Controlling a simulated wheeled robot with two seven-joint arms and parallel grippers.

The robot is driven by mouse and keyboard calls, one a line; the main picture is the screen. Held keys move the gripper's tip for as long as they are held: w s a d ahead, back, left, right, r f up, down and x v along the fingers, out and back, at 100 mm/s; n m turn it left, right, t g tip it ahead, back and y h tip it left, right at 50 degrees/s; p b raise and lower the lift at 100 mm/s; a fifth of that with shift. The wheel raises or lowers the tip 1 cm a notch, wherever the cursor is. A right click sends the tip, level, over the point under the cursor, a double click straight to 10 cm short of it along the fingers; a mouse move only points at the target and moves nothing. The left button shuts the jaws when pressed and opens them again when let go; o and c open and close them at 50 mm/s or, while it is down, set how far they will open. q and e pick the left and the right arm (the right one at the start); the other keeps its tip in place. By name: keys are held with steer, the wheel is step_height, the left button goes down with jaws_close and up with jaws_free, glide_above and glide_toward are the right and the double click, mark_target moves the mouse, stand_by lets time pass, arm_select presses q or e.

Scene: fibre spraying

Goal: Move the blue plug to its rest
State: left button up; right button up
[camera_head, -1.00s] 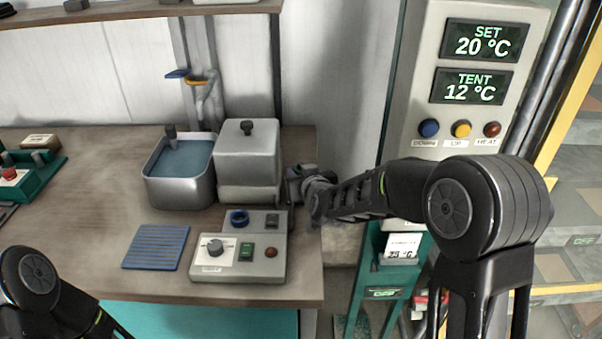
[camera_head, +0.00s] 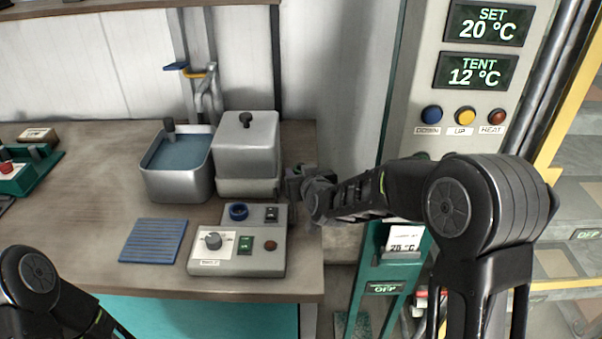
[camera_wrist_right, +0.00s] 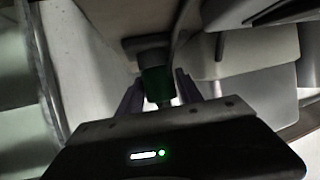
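No piece that is clearly a blue plug shows. My left gripper is out of view.
The grey control box (camera_head: 236,264) stands near the table's front edge, beside a blue ribbed mat (camera_head: 153,241). Behind are a water-filled basin (camera_head: 178,184) and the lidded metal container (camera_head: 247,148). A tall display panel (camera_head: 425,132) stands to the right.

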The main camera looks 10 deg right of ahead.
steer(key=o, duration=0.4)
steer(key=shift+c, duration=0.2)
steer(key=v, duration=0.6)
steer(key=shift+s+r, duration=0.25)
steer(key=shift+r, duration=0.05)
steer(key=shift+s+r, duration=0.15)
steer(key=shift+s, duration=0.4)
